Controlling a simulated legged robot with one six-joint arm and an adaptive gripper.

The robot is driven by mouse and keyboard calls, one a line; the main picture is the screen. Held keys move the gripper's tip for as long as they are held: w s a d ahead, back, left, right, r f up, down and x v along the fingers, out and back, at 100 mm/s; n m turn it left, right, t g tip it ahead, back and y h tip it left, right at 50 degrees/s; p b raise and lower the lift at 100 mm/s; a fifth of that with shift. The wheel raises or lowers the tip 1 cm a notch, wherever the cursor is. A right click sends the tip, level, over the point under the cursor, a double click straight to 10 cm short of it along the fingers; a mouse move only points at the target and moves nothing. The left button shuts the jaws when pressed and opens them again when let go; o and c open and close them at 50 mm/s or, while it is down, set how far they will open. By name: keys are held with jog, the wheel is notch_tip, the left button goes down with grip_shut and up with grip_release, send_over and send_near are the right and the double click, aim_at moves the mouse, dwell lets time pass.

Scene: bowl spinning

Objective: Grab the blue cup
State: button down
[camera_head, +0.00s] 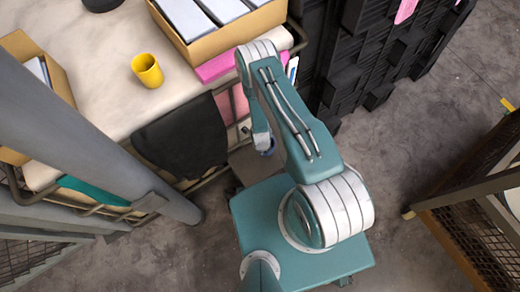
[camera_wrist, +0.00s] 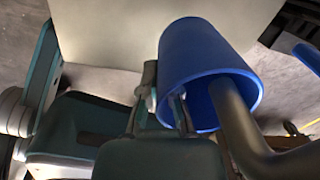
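The blue cup (camera_wrist: 200,55) fills the middle of the wrist view, with its mouth turned toward the lower right. In the head view only a small blue patch (camera_head: 268,147) shows at the low end of my teal and white arm. My gripper (camera_wrist: 165,98) is at the left side of the cup's rim. One dark finger is beside the outer wall and a thinner one is at the rim. Whether they press on the wall is not clear. A grey curved tube (camera_wrist: 238,120) crosses the cup's mouth and hides part of its inside.
A pale table (camera_head: 110,105) at upper left carries a yellow cup (camera_head: 147,70) and boxes of papers (camera_head: 225,32). A black cloth (camera_head: 183,137) hangs at its front edge. Dark stacked crates (camera_head: 350,65) stand behind. A wooden-framed mesh structure (camera_head: 470,210) stands at right, with open floor before it.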

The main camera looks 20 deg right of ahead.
jog(key=s+d+r, duration=0.2)
jog(key=s+r, duration=0.5)
jog(key=s, duration=0.4)
jog(key=shift+s+d+r, duration=0.4)
